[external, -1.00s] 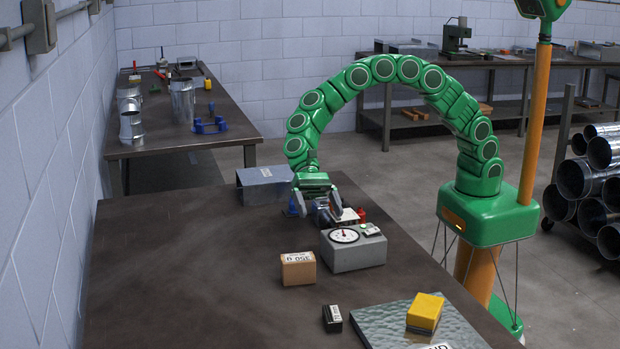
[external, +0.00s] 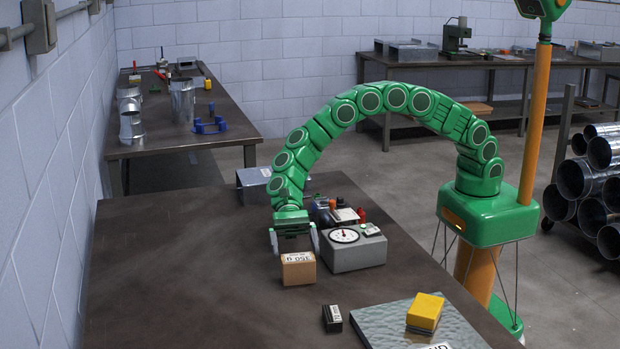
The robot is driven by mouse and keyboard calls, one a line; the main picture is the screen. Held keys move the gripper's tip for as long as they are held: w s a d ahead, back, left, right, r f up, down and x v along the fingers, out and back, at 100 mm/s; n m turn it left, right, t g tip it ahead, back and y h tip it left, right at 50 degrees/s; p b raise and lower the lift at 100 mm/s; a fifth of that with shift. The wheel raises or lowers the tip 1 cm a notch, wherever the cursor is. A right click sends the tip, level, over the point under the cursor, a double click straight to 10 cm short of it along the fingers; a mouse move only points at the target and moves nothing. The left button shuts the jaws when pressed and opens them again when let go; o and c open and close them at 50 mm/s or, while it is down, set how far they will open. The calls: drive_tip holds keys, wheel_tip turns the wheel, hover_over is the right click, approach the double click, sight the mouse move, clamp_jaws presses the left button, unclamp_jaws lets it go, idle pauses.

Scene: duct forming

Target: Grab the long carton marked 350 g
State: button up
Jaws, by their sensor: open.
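The carton marked 350 g (external: 298,270) is a small brown box with a white label on its top, standing on the near table. My gripper (external: 294,250) is open, just above and behind the carton, with one finger toward each side of it. The fingers look spread wider than the carton. Whether they touch it cannot be told, since the carton hides part of the space behind it.
A grey dial scale (external: 354,250) stands close to the right of the carton. A small black box (external: 332,318), a yellow block (external: 424,311) and a metal plate (external: 385,326) are nearer the front. A grey metal duct piece (external: 252,184) is behind. The table (external: 170,270) is clear to the left.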

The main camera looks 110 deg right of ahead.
sight(300, 268)
drive_tip(key=shift+x, duration=3.2)
drive_tip(key=shift+d, duration=0.1)
drive_tip(key=c, duration=0.9)
drive_tip(key=shift+c, duration=0.2)
drive_tip(key=shift+w+r, duration=0.1)
drive_tip(key=shift+r, duration=0.4)
wheel_tip(300, 268, up, 3)
drive_tip(key=shift+f, duration=0.2)
drive_tip(key=s+d+r, duration=0.1)
drive_tip(key=s+r, duration=0.2)
drive_tip(key=s, duration=0.1)
drive_tip(key=s+d+r, duration=0.2)
drive_tip(key=s+r, duration=0.1)
drive_tip(key=s, duration=0.1)
drive_tip(key=s+d+r, duration=0.1)
drive_tip(key=s+r, duration=0.2)
drive_tip(key=shift+s+d, duration=0.25)
drive_tip(key=shift+s, duration=0.15)
drive_tip(key=shift+s+d+r, duration=0.2)
drive_tip(key=shift+s+d, duration=0.05)
drive_tip(key=shift+s, duration=0.45)
